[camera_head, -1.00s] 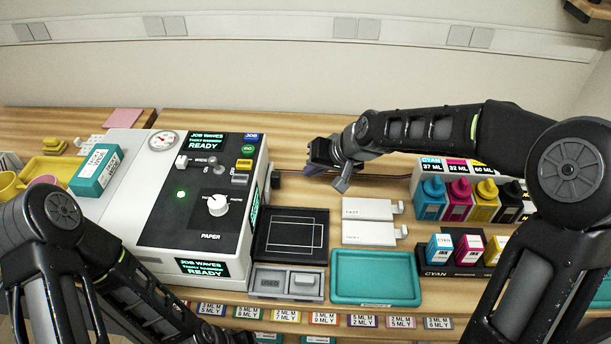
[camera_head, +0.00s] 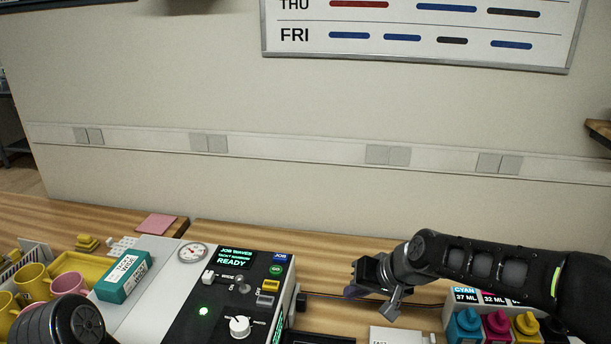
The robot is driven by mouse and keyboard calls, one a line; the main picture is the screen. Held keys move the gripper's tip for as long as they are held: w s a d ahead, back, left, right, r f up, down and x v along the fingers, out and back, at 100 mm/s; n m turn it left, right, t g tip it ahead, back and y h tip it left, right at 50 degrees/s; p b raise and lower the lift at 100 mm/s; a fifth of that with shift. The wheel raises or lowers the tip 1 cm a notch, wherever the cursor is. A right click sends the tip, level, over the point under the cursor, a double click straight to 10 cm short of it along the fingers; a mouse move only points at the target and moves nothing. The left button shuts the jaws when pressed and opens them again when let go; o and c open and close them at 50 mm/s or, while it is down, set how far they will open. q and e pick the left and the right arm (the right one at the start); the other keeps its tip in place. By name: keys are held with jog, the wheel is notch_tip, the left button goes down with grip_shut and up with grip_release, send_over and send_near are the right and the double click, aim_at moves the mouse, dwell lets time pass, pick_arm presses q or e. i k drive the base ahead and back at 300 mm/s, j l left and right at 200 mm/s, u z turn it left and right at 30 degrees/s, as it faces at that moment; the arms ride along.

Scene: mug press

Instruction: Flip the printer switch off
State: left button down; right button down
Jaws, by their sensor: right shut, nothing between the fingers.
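The printer (camera_head: 150,300) is a white and black machine at the lower centre-left, cut off by the bottom edge. Its screen (camera_head: 236,257) reads READY and a green light (camera_head: 204,311) is lit. A small white lever (camera_head: 208,277) sits on the panel's left, a grey toggle (camera_head: 243,287) near its middle, and a white dial (camera_head: 239,326) below. A black block (camera_head: 302,301) is on the printer's right side, by a dark cable. Which of these is the power switch I cannot tell. My right gripper (camera_head: 362,290) is shut and empty, right of the printer and apart from it. My left gripper is out of view.
A teal box (camera_head: 123,277) lies on the printer's left part. Yellow and pink mugs (camera_head: 32,284) stand at far left. Ink bottles (camera_head: 497,327) stand below my right forearm. The bench (camera_head: 330,248) behind the printer is clear up to the wall, which carries a whiteboard (camera_head: 420,45).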

aim_at(239, 280)
jog(key=k, duration=1)
